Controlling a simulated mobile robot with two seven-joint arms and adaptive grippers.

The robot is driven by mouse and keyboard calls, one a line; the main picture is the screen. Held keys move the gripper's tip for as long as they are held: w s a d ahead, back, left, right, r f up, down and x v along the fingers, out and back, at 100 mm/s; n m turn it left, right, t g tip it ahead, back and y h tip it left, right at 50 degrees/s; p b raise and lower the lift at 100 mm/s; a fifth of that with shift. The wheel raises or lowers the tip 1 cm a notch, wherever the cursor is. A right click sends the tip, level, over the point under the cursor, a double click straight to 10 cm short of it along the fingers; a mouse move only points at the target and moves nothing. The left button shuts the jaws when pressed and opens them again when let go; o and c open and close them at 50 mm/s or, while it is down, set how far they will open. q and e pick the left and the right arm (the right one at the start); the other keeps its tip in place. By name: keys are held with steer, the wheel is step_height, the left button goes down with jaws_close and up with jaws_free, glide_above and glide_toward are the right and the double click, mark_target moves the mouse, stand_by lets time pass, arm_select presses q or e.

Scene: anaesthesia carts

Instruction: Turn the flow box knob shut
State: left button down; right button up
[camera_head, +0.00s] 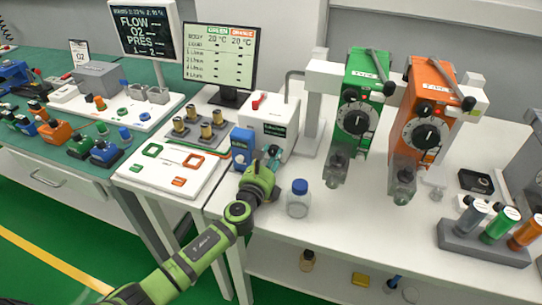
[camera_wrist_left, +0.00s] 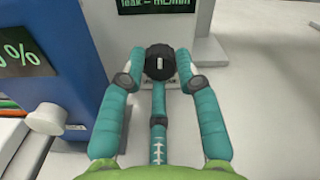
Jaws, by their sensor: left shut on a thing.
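The flow box appears to be the white box (camera_head: 262,112) with a dark display, standing at the left end of the white table. In the left wrist view, the lower edge of its display (camera_wrist_left: 155,3) shows a leak reading in mL/min. Its round black knob (camera_wrist_left: 159,62) has a small white mark. My left gripper (camera_head: 272,157) is at the front of the box. In the left wrist view, its teal fingers (camera_wrist_left: 160,75) are shut on the knob from both sides. In the head view the gripper hides the knob. My right gripper is out of view.
A blue box (camera_head: 242,147) with a white knob (camera_wrist_left: 45,119) stands close on the left of my gripper. A blue-capped bottle (camera_head: 298,200) stands just right of my arm. Green (camera_head: 358,110) and orange (camera_head: 428,125) vaporizers hang farther right.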

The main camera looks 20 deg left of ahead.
arm_select(q)
steer(key=shift+w+a+r, duration=0.1)
steer(key=shift+a+r, duration=0.05)
steer(key=shift+r, duration=0.2)
steer(key=c, duration=0.9)
jaws_free()
steer(key=shift+f, duration=0.1)
steer(key=shift+f, duration=0.1)
steer(key=shift+s+f, duration=0.1)
steer(key=shift+s, duration=0.55)
steer(key=s, duration=1.1)
steer(key=shift+a, duration=0.2)
steer(key=shift+w, duration=0.1)
